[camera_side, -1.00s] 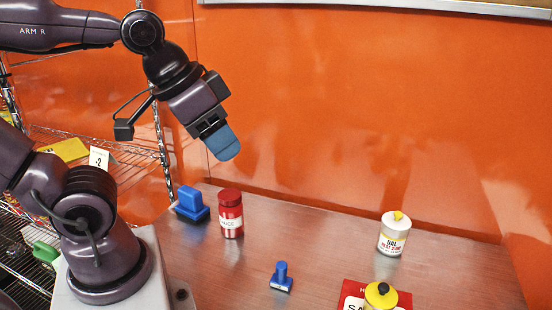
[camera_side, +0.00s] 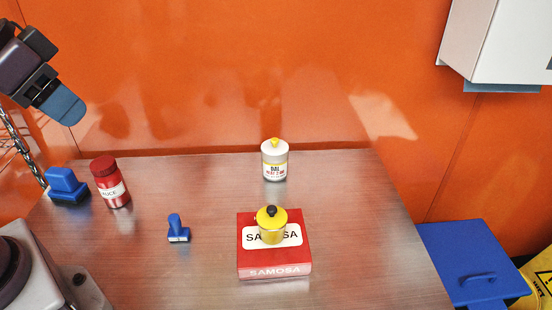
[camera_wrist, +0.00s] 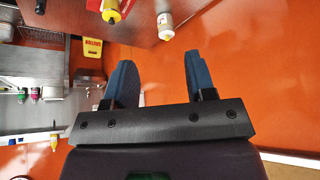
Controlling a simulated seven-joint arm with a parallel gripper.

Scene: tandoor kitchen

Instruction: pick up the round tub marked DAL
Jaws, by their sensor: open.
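The round DAL tub (camera_side: 274,165) stands upright at the back of the steel table, near the orange wall. It is white with a yellow band and a yellow knob on its lid. In the wrist view the tub (camera_wrist: 165,22) shows at the top, beyond my fingertips and apart from them. My gripper (camera_side: 67,108) is at the upper left in the side view, raised above the table and far left of the tub. In the wrist view my gripper (camera_wrist: 159,58) has its two blue fingers spread with nothing between them.
A yellow pot (camera_side: 271,232) sits on a red SAMOSA box (camera_side: 274,269) in front of the tub. A red sauce jar (camera_side: 111,184), a large blue block-like thing (camera_side: 67,186) and a small blue stamp-like thing (camera_side: 177,229) stand left. A white wall unit (camera_side: 497,40) hangs right.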

